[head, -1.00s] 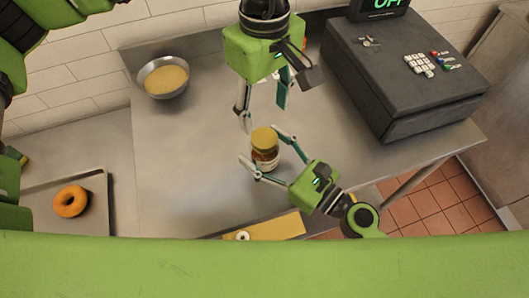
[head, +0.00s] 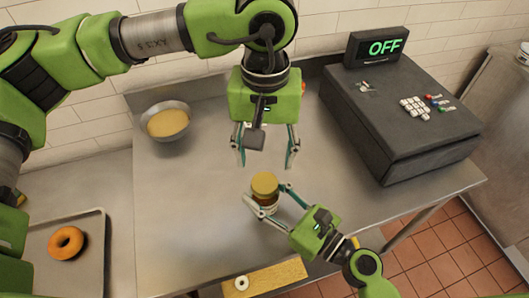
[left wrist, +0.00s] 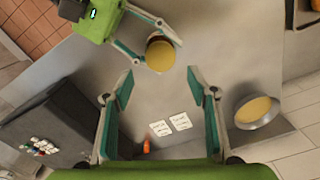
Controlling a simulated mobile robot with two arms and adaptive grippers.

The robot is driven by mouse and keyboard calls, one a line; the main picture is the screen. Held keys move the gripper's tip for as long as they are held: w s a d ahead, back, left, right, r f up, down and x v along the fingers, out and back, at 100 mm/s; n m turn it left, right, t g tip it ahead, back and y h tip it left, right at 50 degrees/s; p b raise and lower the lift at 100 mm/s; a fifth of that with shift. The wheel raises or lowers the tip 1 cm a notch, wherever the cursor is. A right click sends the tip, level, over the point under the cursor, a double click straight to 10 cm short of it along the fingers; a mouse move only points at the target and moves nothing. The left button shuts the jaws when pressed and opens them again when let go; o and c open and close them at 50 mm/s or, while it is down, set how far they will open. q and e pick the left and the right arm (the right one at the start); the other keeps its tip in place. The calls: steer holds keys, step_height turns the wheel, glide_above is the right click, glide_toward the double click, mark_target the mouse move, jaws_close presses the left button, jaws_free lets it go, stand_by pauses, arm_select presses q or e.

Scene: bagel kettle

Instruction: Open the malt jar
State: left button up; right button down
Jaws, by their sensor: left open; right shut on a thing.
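The malt jar (head: 265,190) stands upright on the steel table, with a gold lid (head: 265,184) on top. The lid also shows from above in the left wrist view (left wrist: 160,54). My right gripper (head: 267,198) is shut on the jar's body, its fingers on either side below the lid. My left gripper (head: 266,163) is open and empty, above and behind the jar in the head view. Its two fingers also show wide apart in the left wrist view (left wrist: 162,82), with the jar beyond their tips.
A dark machine (head: 400,115) with an OFF display stands at the right. A metal bowl (head: 166,121) of tan contents is at the back left. A tray (head: 97,250) with a bagel (head: 67,243) is at left. A board (head: 275,276) holding a small white ring lies in front.

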mark_target(265, 182)
arm_select(q)
steer(key=m, duration=0.8)
steer(key=shift+m, duration=0.4)
steer(key=shift+f, duration=4)
steer(key=c, duration=1.1)
steer(key=shift+w, duration=0.1)
steer(key=shift+c, duration=0.4)
